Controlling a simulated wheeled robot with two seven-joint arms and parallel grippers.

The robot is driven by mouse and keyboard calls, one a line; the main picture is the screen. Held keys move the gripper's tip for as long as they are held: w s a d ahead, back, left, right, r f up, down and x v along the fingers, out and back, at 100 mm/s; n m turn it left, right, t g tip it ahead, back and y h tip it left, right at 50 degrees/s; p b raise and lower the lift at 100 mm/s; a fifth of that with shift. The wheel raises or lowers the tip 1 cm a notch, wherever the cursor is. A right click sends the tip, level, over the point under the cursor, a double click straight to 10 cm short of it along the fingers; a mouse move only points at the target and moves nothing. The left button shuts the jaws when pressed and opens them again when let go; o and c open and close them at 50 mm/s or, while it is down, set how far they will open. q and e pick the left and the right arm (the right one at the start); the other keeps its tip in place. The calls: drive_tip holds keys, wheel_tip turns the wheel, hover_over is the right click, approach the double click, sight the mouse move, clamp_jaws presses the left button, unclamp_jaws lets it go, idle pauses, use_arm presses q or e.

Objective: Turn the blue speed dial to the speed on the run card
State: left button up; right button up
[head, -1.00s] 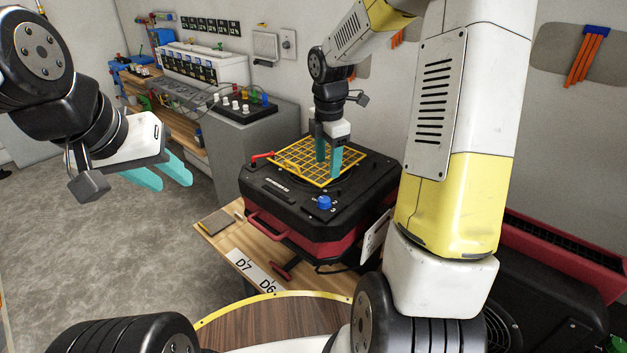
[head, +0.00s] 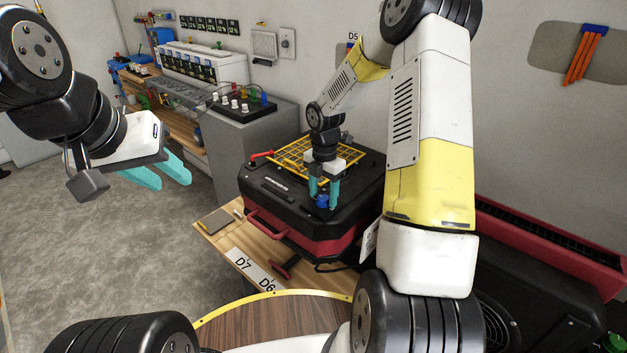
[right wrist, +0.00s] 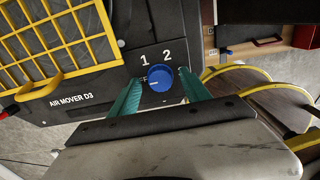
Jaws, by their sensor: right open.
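The blue speed dial (head: 322,201) sits on the front top of the black and red air mover (head: 262,196). The right wrist view shows the dial (right wrist: 160,79) below the printed marks 1 and 2, with a small pale mark near its left side. My right gripper (head: 323,197) is open, its teal fingers on either side of the dial; in the right wrist view the fingers (right wrist: 161,88) flank it, and contact cannot be told. A white card (head: 370,240) hangs at the machine's right side; its writing is unreadable. My left gripper (head: 171,182) is open and empty, away over the floor.
A yellow grille (head: 345,156) and a red handle (head: 262,155) are on the air mover's top. It stands on a wooden table (head: 213,236) with a D7 D6 label strip (head: 252,270). A grey cabinet (head: 225,150) with knobs stands behind left.

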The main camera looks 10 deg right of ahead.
clamp_jaws()
drive_tip(key=shift+m, duration=0.3)
drive_tip(key=m, duration=1.1)
drive_tip(key=shift+m, duration=0.3)
drive_tip(key=m, duration=1.1)
drive_tip(key=shift+m, duration=0.4)
